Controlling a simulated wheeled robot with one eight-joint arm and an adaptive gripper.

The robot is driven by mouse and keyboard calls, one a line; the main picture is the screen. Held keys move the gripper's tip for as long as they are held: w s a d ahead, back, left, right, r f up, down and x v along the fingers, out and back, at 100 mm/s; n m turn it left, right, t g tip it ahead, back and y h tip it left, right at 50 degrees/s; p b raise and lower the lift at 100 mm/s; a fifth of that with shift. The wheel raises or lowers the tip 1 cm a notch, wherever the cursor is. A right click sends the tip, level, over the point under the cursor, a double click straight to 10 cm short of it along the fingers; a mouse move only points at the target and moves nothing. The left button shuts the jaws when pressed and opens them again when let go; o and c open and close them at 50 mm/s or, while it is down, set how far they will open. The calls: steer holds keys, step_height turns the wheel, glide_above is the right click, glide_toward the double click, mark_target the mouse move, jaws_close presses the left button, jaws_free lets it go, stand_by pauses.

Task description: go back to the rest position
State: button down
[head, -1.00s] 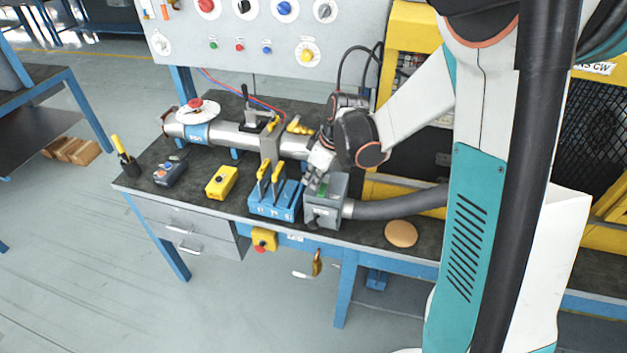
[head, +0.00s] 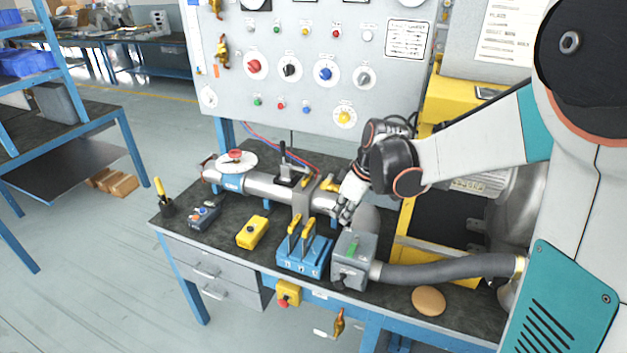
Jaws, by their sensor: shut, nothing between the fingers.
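My gripper (head: 343,214) is shut and empty. It hangs above the bench (head: 390,305), just behind the grey box with the green switch (head: 354,252) and beside the right end of the silver pipe (head: 262,188). I cannot tell from this view how high it is above the box. My arm reaches in from the right side of the picture.
A blue block with yellow levers (head: 304,258), a yellow box (head: 252,232) and a grey pendant (head: 204,218) stand along the bench. A grey hose (head: 445,270) runs right from the grey box. A control panel (head: 300,60) rises behind. The front-left floor is clear.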

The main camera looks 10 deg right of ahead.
steer(key=s+a+r+m+t+h+b, duration=0.1)
steer(key=s+r+m+t, duration=0.1)
steer(key=s, duration=0.9)
steer(key=s+a+r+m+t+h+b, duration=0.1)
steer(key=s+r+m, duration=0.4)
steer(key=s, duration=0.6)
steer(key=shift+a+m+t+h, duration=0.2)
steer(key=shift+m+t+h, duration=0.1)
steer(key=shift+m+t, duration=0.4)
stand_by(0.4)
